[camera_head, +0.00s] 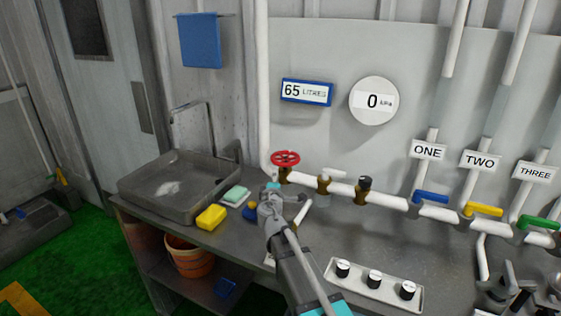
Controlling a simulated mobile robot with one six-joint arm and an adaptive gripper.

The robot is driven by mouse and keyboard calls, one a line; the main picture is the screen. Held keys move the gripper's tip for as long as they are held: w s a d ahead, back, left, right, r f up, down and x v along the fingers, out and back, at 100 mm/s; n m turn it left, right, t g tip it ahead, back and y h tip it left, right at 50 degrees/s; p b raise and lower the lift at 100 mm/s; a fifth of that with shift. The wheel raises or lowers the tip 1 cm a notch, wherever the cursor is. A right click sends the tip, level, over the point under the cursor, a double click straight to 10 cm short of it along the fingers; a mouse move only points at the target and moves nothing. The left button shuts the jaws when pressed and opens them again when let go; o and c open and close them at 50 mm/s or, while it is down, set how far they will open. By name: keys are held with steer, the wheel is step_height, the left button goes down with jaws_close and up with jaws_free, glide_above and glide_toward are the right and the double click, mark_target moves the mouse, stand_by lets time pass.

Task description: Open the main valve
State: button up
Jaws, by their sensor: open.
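A red handwheel valve (285,158) sits on a brass body at the left end of the white horizontal pipe (385,201), beside the white vertical pipe. It appears to be the main valve; it bears no label that I can read. My gripper (287,192) is open, just below and in front of the red wheel, over the back of the bench. It looks apart from the wheel and holds nothing that I can see. My arm reaches up from the bottom of the picture and hides part of the bench.
Blue (430,197), yellow (483,209) and green (538,223) lever valves are on the right, labelled ONE, TWO and THREE. Displays read 65 litres (306,92) and 0 kPa (374,101). A sink (140,199), yellow sponge (211,217) and knob panel (372,293) are on the bench.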

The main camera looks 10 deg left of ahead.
mark_target(279, 157)
steer(key=shift+w, duration=0.1)
steer(key=w, duration=1.3)
steer(key=shift+w+a, duration=0.3)
jaws_close()
steer(key=shift+s+d, duration=0.1)
steer(key=shift+d, duration=0.15)
steer(key=shift+a, duration=0.2)
